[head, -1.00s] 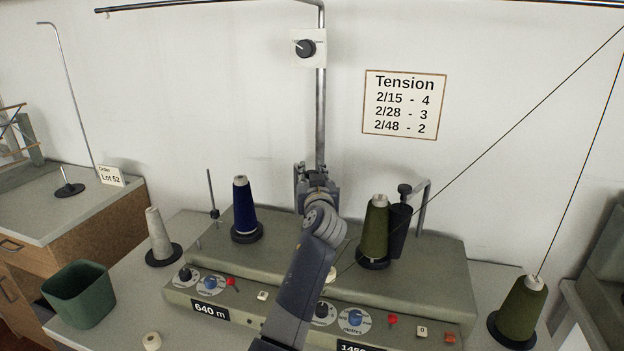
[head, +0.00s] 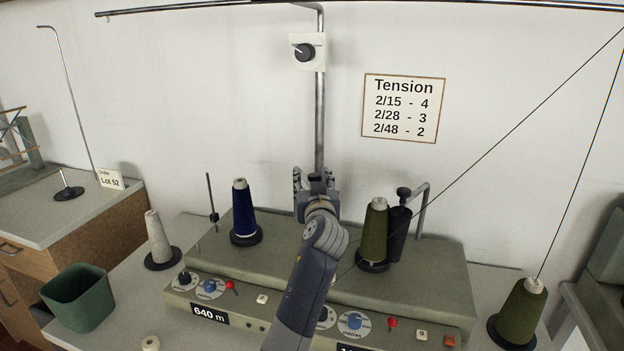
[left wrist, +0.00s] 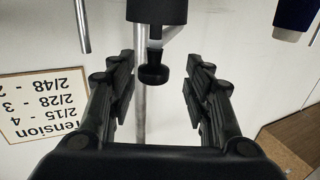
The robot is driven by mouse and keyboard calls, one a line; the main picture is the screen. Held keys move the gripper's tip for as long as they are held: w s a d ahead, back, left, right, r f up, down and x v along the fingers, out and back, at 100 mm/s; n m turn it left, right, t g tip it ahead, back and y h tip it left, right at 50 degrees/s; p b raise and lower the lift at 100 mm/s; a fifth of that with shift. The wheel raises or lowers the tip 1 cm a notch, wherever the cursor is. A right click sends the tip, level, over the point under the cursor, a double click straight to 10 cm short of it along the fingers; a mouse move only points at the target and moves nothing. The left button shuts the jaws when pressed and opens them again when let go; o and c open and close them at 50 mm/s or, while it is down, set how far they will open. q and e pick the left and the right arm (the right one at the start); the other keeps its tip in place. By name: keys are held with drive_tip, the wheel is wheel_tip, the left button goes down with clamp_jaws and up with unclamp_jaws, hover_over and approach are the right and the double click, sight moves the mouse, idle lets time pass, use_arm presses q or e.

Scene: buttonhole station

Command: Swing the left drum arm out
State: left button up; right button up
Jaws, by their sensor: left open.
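My left gripper (head: 315,180) is open above the middle of the grey winder (head: 400,295), its fingers pointing away from me toward the wall. In the upside-down left wrist view, a black knob (left wrist: 154,70) shows between the open fingers, apart from both. A black drum (left wrist: 156,10) joins it by a short stem. In the head view my arm hides this left drum and its arm. The right-hand drum (head: 398,235) hangs by a bent metal arm (head: 423,207), beside an olive cone (head: 375,232). My right gripper is not in view.
A navy cone (head: 243,210) stands left of my arm, near a thin rod (head: 211,198). A vertical metal pole (head: 320,120) rises behind my gripper. A loaded olive cone (head: 521,310) stands at right, its yarn running up. A green bin (head: 78,298) is at left.

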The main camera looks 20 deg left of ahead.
use_arm(q)
drive_tip(key=shift+v, duration=2.85)
